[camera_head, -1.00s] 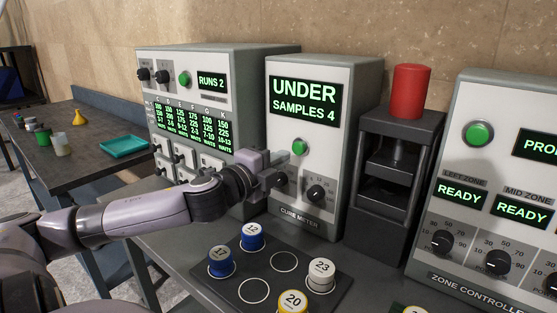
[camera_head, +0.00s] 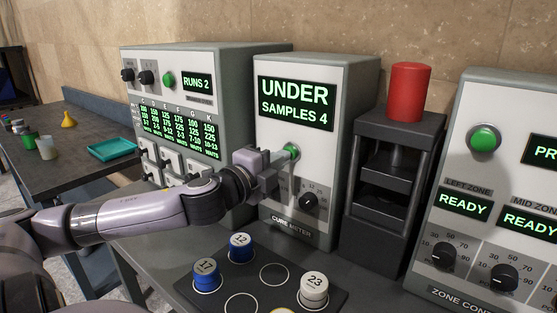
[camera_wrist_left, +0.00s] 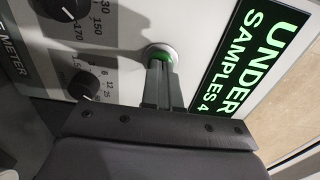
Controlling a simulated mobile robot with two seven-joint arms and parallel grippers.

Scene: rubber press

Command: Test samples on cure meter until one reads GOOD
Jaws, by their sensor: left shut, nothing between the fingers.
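The cure meter (camera_head: 330,148) stands at the back middle of the bench, its screen (camera_head: 296,103) reading "UNDER" and "SAMPLES 4". My left gripper (camera_head: 288,157) is shut and empty, its fingertips at the meter's green button (camera_head: 292,150). In the left wrist view the closed fingers (camera_wrist_left: 163,75) overlap the green button (camera_wrist_left: 160,54); whether they touch it I cannot tell. Sample pots sit on the dark mat (camera_head: 237,278): blue-banded 17 (camera_head: 206,273), blue-banded 12 (camera_head: 241,247) and white 23 (camera_head: 314,289). A yellow one is cut off at the bottom edge. My right gripper is out of view.
A unit reading "RUNS 2" (camera_head: 197,82) stands left of the meter. A dark press with a red cylinder (camera_head: 408,92) on top stands to its right, then the zone controller (camera_head: 480,150). A side table at left holds a teal tray (camera_head: 112,149).

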